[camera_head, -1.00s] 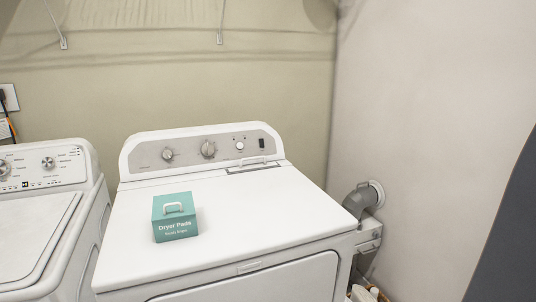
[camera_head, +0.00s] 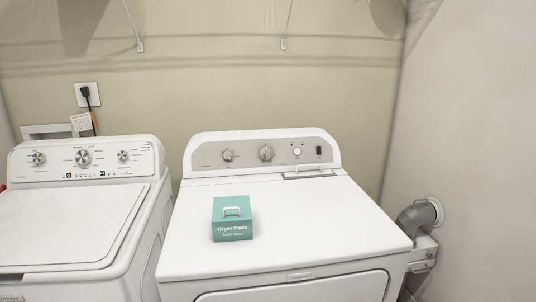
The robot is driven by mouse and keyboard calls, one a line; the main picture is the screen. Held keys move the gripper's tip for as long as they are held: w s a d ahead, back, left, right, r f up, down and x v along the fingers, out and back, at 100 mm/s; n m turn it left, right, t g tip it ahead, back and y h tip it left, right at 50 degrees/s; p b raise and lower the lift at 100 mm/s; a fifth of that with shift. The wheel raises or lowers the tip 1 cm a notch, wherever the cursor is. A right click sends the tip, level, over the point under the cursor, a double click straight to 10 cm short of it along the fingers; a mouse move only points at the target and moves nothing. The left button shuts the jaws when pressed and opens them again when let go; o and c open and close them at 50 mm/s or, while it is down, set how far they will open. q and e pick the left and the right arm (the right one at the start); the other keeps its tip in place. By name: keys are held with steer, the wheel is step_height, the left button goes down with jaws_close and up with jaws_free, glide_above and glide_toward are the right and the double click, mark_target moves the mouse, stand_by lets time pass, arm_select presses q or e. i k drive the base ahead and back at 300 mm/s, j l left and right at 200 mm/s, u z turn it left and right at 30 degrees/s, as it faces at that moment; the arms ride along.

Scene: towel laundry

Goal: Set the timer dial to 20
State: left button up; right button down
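The dryer (camera_head: 330,215) is a white machine in the middle right of the head view. Its grey control panel (camera_head: 210,155) at the back carries a smaller dial (camera_head: 228,155), a larger dial (camera_head: 266,153), a small round white knob (camera_head: 297,151) and a dark switch (camera_head: 319,152). The dial markings are too small to read, so I cannot tell which one is the timer dial or where it points. Neither of my grippers shows in the view.
A teal Dryer Pads box (camera_head: 232,219) stands on the dryer top, left of centre. A white washer (camera_head: 75,225) with several dials stands close on the left. A grey vent pipe (camera_head: 413,217) joins the right wall. The rest of the dryer top is clear.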

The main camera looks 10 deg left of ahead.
mark_target(266, 153)
steer(key=i+l, duration=0.45)
steer(key=i, duration=0.2)
steer(key=i+l+u, duration=0.1)
steer(key=u, duration=0.35)
steer(key=i+l+u, duration=0.15)
steer(key=u, duration=0.3)
steer(key=i+l+u, duration=0.1)
steer(key=l+u, duration=0.15)
steer(key=u, duration=0.15)
